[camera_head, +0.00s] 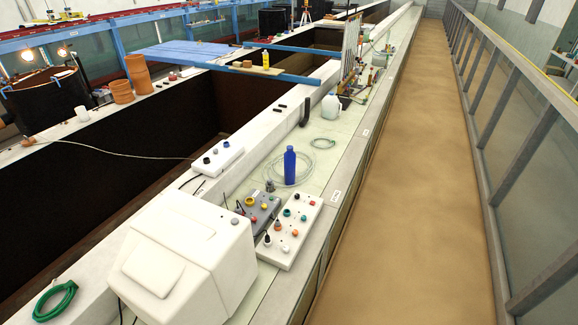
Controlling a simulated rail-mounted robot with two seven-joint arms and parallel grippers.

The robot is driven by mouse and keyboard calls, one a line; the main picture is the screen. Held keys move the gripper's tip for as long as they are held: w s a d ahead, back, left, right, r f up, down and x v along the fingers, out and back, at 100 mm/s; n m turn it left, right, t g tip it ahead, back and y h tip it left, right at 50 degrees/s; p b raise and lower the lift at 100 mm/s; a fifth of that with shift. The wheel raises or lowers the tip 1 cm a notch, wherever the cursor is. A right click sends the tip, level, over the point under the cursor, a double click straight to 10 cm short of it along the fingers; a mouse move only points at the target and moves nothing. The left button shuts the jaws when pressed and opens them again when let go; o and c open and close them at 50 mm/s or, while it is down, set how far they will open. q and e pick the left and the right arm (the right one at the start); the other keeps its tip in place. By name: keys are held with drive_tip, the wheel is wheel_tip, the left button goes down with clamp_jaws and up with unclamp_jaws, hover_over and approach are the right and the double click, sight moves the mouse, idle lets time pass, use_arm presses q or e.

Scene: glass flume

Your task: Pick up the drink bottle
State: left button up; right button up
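A blue drink bottle (290,166) stands upright on the pale green ledge, near the middle of the head view. A coil of clear tubing (275,169) lies on the ledge around or beside its base. The bottle's front is unobstructed. Neither of my grippers shows in this view.
A white control panel with knobs (289,232) and a grey control box (262,212) sit in front of the bottle. A white boxy machine (190,255) stands nearer left. A dark open channel (110,160) is left.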

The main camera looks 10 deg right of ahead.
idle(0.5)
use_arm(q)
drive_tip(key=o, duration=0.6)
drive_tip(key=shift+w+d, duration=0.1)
